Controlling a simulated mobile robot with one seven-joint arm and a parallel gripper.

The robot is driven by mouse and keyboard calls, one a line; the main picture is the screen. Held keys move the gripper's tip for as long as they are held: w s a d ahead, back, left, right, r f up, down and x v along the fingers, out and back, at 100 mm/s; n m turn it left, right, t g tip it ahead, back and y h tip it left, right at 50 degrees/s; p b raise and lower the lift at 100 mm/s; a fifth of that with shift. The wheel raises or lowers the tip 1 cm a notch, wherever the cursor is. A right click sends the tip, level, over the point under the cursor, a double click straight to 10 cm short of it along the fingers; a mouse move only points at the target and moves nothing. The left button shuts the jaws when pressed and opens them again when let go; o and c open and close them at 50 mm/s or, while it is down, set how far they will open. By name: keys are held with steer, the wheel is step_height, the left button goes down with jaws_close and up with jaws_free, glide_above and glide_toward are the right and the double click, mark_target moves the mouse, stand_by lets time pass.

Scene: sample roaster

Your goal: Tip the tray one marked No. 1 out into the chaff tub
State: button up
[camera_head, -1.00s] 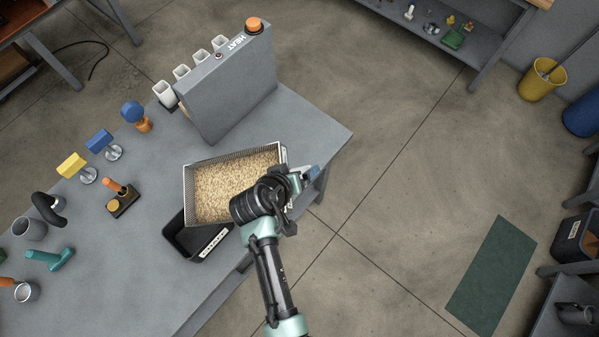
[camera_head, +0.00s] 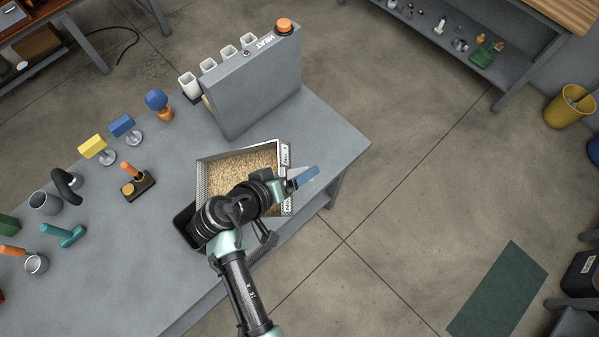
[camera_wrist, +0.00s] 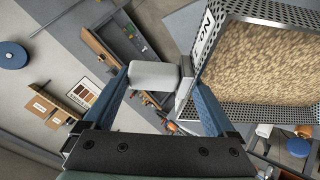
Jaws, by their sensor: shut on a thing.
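The tray, a perforated metal one full of tan beans (camera_head: 232,168), is held near the table's front edge; it also shows at the upper right of the wrist view (camera_wrist: 212,82). Its label reads "No", with the number cut off or too small to read. My gripper (camera_wrist: 160,98) is shut on the tray's pale grip block (camera_wrist: 155,75), between blue fingers; in the head view the gripper (camera_head: 300,180) is at the tray's right end. A black tub (camera_head: 182,222) stands on the table at the tray's lower left, largely hidden by tray and arm. The beans lie inside the tray.
A grey box marked HEAT (camera_head: 255,90) stands behind the tray. Several small tools stand on the table's left, including an orange-handled one (camera_head: 135,180). A black bin (camera_head: 583,275) is at far right, a yellow bucket (camera_head: 568,108) above it.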

steer(key=shift+s+a+r+n+t+h+b, duration=0.45)
steer(key=shift+s+a+r+t+h+b, duration=0.65)
steer(key=shift+a+r, duration=2.15)
steer(key=shift+s+a+r+n+t+h+b, duration=0.5)
steer(key=shift+s+a+r+h+b, duration=1.05)
steer(key=shift+a, duration=3.15)
steer(key=s+a+f+n+t+h+b, duration=0.1)
steer(key=s+a+n+t+h+b, duration=0.1)
steer(key=a+b, duration=0.9)
steer(key=s+a+f+n+t+h+b, duration=0.2)
steer(key=s+a+t+h+b, duration=0.1)
steer(key=a+b, duration=0.9)
steer(key=shift+s+t+h+b, duration=0.35)
steer(key=shift+s+t+b, duration=0.5)
steer(key=shift+b, duration=0.5)
